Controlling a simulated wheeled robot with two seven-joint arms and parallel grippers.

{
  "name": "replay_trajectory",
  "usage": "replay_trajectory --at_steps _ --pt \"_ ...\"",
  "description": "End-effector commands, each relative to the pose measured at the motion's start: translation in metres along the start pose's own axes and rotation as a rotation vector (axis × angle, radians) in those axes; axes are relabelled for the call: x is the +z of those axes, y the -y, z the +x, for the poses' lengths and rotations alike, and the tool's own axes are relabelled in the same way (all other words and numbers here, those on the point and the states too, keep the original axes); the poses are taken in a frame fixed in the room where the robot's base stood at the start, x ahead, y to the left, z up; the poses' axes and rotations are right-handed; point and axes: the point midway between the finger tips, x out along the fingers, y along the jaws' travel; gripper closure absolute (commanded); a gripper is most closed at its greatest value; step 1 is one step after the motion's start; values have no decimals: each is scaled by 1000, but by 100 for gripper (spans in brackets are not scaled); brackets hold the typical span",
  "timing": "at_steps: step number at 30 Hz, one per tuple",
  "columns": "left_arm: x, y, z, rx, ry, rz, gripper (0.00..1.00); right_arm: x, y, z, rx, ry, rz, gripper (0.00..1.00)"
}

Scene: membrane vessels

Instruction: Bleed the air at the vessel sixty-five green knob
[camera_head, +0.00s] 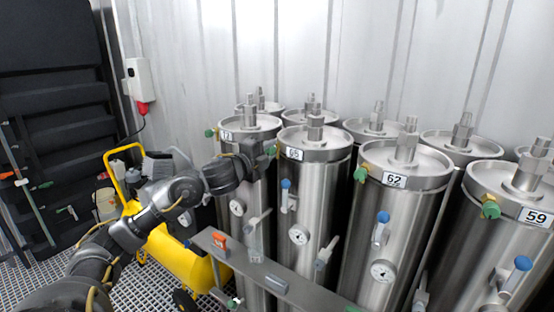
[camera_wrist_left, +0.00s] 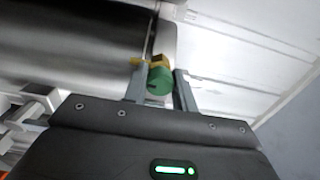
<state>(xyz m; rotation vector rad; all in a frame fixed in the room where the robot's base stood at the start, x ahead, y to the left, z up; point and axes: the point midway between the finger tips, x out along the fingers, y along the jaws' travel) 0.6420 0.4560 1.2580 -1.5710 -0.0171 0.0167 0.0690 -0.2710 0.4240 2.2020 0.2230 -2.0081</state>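Vessel sixty-five (camera_head: 314,205) is a steel cylinder with a "65" label, second from the left in the front row. Its green knob (camera_head: 270,151) sits on the upper left of the vessel, partly hidden by my left gripper (camera_head: 262,152). In the left wrist view the green knob (camera_wrist_left: 160,81), with a yellow-brass fitting (camera_wrist_left: 158,61) behind it, lies between the two fingertips of my left gripper (camera_wrist_left: 161,88). The fingers flank the knob closely; whether they press on it is unclear. My right gripper is not in view.
Vessel sixty-two (camera_head: 375,220) and vessel fifty-nine (camera_head: 510,225) stand to the right, with blue-handled valves and gauges. Another vessel (camera_head: 240,133) stands behind my left gripper. A grey rail (camera_head: 262,268) runs in front. A yellow compressor (camera_head: 180,262) is at lower left.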

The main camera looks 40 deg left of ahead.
Motion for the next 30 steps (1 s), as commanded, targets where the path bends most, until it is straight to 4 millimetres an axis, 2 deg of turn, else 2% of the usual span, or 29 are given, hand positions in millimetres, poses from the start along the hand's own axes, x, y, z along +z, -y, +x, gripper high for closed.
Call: replay_trajectory --at_steps 1,3,11,16,21,27,30 --pt "0 0 0 1 0 0 84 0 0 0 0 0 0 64" --pt "0 0 0 1 0 0 93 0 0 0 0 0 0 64" --pt "0 1 0 2 0 -23 93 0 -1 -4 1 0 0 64" --pt "0 3 0 5 0 -188 93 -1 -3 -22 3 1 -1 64" --pt "0 1 0 3 0 -321 93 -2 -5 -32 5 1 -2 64" --pt "0 0 0 1 0 -354 93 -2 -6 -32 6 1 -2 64" --pt "0 2 0 2 0 -390 93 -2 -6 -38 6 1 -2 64"
